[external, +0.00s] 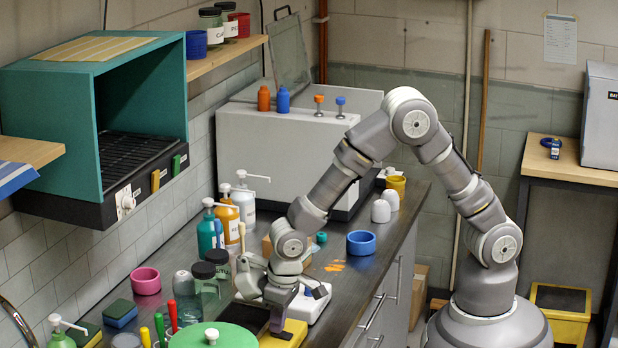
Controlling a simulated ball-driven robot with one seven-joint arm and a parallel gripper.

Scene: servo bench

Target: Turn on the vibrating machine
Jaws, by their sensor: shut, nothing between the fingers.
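My gripper (277,325) points down over the bench at the bottom middle, with its fingers shut and empty. It is directly above or against a yellow-topped block (293,333) with a dark part at its left; the fingers hide some of it, and I cannot tell if they touch. A white device (312,305) with a flat base stands just behind and to the right of my gripper, partly hidden by my wrist. I cannot tell for certain which of these is the vibrating machine, and no switch shows clearly.
A green round lid with a white knob (211,336) is close left of my gripper. Dark-lidded jars (204,285), pump bottles (244,202) and a pink bowl (145,281) crowd the left. A blue bowl (361,243) stands farther back. The bench's right edge drops to drawers.

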